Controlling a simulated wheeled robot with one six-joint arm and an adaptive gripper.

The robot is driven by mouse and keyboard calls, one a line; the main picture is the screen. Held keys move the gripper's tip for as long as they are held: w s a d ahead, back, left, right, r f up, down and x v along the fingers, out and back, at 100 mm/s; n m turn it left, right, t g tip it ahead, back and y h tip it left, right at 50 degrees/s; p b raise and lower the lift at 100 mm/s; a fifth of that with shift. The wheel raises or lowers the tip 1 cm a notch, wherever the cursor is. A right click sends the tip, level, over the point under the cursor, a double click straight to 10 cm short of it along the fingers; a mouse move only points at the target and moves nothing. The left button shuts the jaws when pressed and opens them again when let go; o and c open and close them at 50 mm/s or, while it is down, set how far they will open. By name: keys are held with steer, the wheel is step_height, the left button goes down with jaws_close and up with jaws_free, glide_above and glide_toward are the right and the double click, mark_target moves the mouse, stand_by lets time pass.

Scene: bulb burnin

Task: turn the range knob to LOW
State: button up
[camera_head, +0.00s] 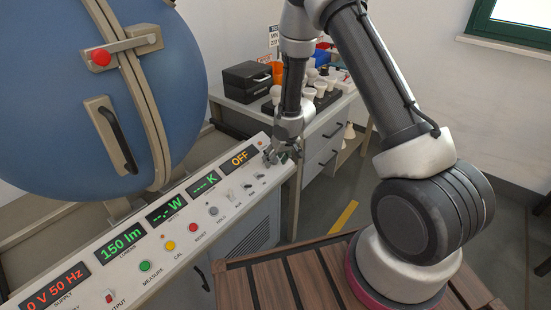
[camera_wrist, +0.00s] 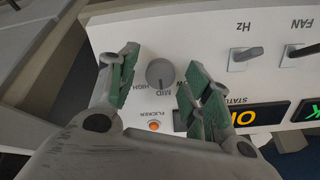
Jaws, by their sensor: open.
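The round grey range knob (camera_wrist: 160,72) stands on the white panel in the wrist view, between my two open fingers. MID is printed just below it and HIGH to the lower left. Another label on the right is mostly hidden by a finger. The knob's mark seems to point toward MID, but it is too small to be sure. My gripper (camera_wrist: 161,60) is open, with one green-padded finger on each side of the knob and gaps visible. In the head view my gripper (camera_head: 283,152) is at the panel's far right end and hides the knob.
Hz (camera_wrist: 245,54) and FAN (camera_wrist: 301,51) switches stand right of the knob in the wrist view. A flicker lamp (camera_wrist: 154,126) glows orange below it. In the head view, a display (camera_head: 239,158) reads OFF, and a large blue sphere (camera_head: 95,90) rises behind the console at left.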

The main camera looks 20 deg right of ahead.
steer(key=c, duration=1)
steer(key=shift+c, duration=0.2)
steer(key=n, duration=0.5)
steer(key=shift+s, duration=0.1)
steer(key=shift+n+t, duration=0.3)
steer(key=shift+n, duration=2.1)
steer(key=o, duration=1)
